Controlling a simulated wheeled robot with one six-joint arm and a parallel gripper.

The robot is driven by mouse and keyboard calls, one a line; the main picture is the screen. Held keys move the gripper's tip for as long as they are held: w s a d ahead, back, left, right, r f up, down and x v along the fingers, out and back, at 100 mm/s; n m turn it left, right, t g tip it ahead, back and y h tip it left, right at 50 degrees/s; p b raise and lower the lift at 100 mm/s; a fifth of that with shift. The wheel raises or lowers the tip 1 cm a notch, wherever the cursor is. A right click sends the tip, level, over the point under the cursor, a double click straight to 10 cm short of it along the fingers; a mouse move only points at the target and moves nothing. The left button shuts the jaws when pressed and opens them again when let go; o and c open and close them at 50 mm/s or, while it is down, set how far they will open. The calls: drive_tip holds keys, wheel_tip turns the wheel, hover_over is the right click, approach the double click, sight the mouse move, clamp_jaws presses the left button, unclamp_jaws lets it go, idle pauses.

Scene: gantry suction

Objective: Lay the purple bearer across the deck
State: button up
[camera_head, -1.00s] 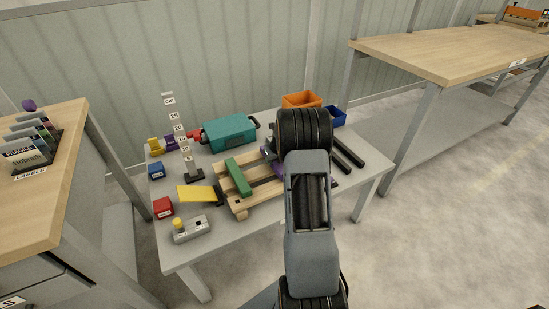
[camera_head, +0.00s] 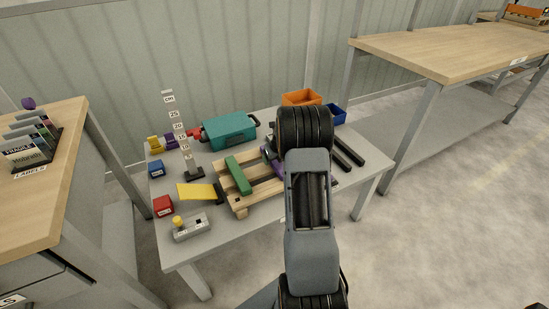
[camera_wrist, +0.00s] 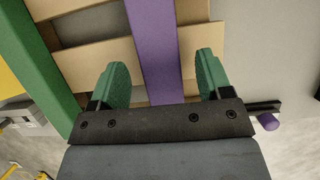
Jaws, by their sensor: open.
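The purple bearer (camera_wrist: 154,45) lies across the slats of the wooden deck (camera_wrist: 98,62) in the wrist view, between the fingers of my gripper (camera_wrist: 163,78). The green fingers are open, with a gap on each side of the bearer. In the head view part of the bearer (camera_head: 277,170) shows on the deck (camera_head: 240,209), and my arm hides the rest. A green bearer (camera_head: 238,175) lies on the deck to the left, roughly parallel to it. It also shows at the left of the wrist view (camera_wrist: 40,58).
A yellow scraper-like tool (camera_head: 197,192), a grey box with a yellow button (camera_head: 192,229) and red (camera_head: 163,206) and blue (camera_head: 156,168) blocks lie left of the deck. A teal case (camera_head: 230,132), a measuring post (camera_head: 184,145) and an orange bin (camera_head: 301,98) stand behind. Black bars (camera_head: 348,152) lie at right.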

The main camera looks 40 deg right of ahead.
drive_tip(key=p+v, duration=0.3)
drive_tip(key=v, duration=1)
drive_tip(key=shift+r, duration=0.1)
drive_tip(key=s+a+r+n+g+y+p, duration=0.15)
drive_tip(key=s+a+n, duration=0.25)
drive_tip(key=n, duration=0.5)
drive_tip(key=s+a+r+n+g+h+p, duration=0.1)
drive_tip(key=s+a+n+p, duration=0.2)
drive_tip(key=n, duration=0.6)
drive_tip(key=s+a+r+n+p, duration=0.4)
drive_tip(key=a+r+n+p, duration=0.1)
drive_tip(key=r, duration=0.4)
drive_tip(key=s+a+r+n+t+p, duration=0.1)
drive_tip(key=s+a+r+n+p, duration=0.3)
drive_tip(key=a+r+n, duration=0.3)
drive_tip(key=s+a+r+n+p, duration=0.4)
drive_tip(key=a+r+n+p, duration=0.3)
drive_tip(key=r, duration=0.3)
drive_tip(key=shift+s+r+n, duration=0.25)
drive_tip(key=shift+r+n, duration=0.05)
drive_tip(key=shift+t, duration=0.25)
